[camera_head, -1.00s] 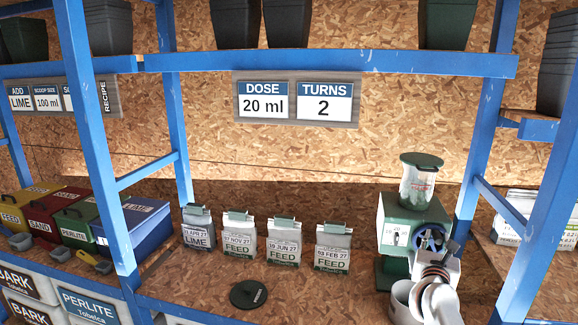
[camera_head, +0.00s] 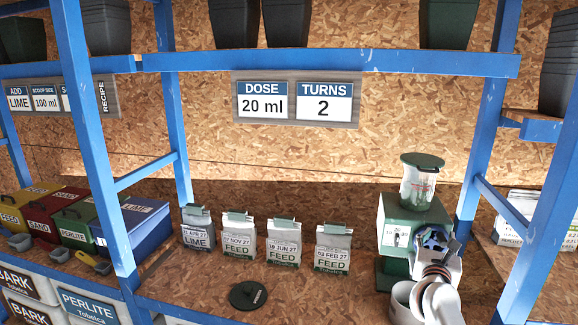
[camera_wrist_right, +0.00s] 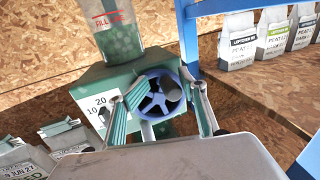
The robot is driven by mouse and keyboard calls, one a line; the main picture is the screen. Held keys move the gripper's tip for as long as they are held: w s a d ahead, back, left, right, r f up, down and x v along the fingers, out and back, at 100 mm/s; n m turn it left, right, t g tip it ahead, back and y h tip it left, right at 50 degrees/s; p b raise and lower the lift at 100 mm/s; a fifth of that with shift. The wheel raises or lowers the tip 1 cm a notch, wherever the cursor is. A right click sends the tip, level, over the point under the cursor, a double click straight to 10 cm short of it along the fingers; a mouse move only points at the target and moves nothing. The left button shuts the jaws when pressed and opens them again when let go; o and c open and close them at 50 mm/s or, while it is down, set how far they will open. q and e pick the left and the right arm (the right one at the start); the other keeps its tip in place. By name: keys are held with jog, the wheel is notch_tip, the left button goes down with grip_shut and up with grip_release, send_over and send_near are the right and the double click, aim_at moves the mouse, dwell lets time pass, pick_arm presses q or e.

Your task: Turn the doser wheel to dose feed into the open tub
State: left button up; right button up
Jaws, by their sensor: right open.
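The green doser (camera_head: 394,215) stands on the bench at the right, with a clear hopper (camera_head: 417,190) of green feed on top. Its blue spoked wheel (camera_wrist_right: 150,105) with a dark knob faces the right wrist camera; in the head view it is mostly hidden behind my gripper. My right gripper (camera_head: 437,250) is open in front of the wheel. In the right wrist view its fingers (camera_wrist_right: 163,104) are spread to either side of the wheel; contact cannot be told. The open tub (camera_head: 401,300) is below the doser, partly covered by my arm. My left gripper is out of view.
Several feed and lime bags (camera_head: 281,243) stand left of the doser. A dark round lid (camera_head: 248,295) lies on the bench before them. A sign (camera_head: 296,102) above reads 20 ml and 2 turns. Blue posts (camera_head: 480,130) flank the doser.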

jog(key=v, duration=0.1)
jog(key=p+v, duration=0.1)
jog(key=v, duration=0.1)
jog(key=d+p+v, duration=0.1)
jog(key=shift+s+a, duration=0.15)
jog(key=shift+s, duration=0.45)
jog(key=shift+s+a, duration=0.15)
jog(key=shift+s, duration=0.5)
jog(key=shift+s+a, duration=0.15)
jog(key=shift+s, duration=0.5)
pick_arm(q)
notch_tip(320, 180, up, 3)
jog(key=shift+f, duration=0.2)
